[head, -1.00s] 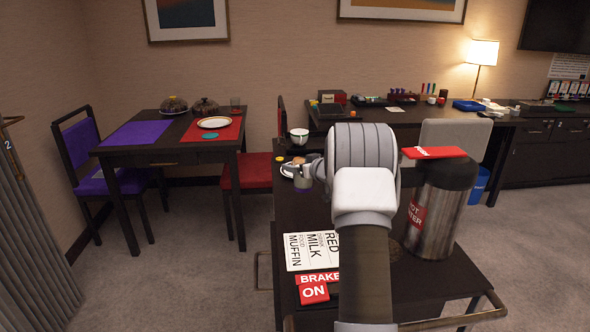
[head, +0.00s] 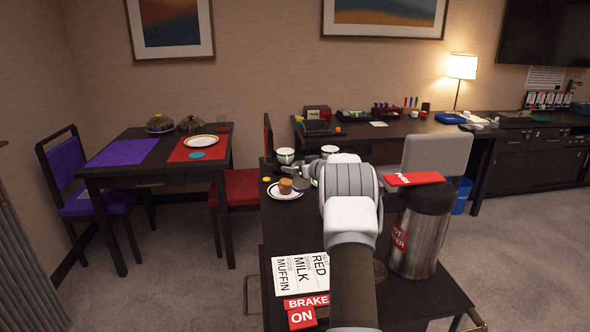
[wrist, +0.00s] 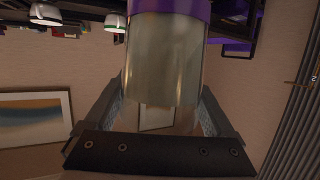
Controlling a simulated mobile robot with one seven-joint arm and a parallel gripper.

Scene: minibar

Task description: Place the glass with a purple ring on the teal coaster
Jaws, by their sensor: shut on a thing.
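My gripper (wrist: 162,88) is shut on the glass with a purple ring (wrist: 162,58). The clear glass fills the middle of the wrist view between my fingers, and its purple band (wrist: 190,8) shows at the top edge. In the head view my gripper (head: 304,178) is above the dark cart, beside a plate with a muffin, and the glass is mostly hidden there. The teal coaster (head: 204,155) lies on the front part of the red placemat (head: 183,153) on the dining table at the left, well away from my gripper. Nothing stands on the coaster.
A white plate (head: 202,141) lies behind the coaster; two domed dishes and another glass (head: 224,128) stand farther back. The muffin plate (head: 284,195), two white cups and a steel hot-water urn (head: 420,235) stand on the cart (head: 400,310). A red chair (head: 230,193) stands between the tables.

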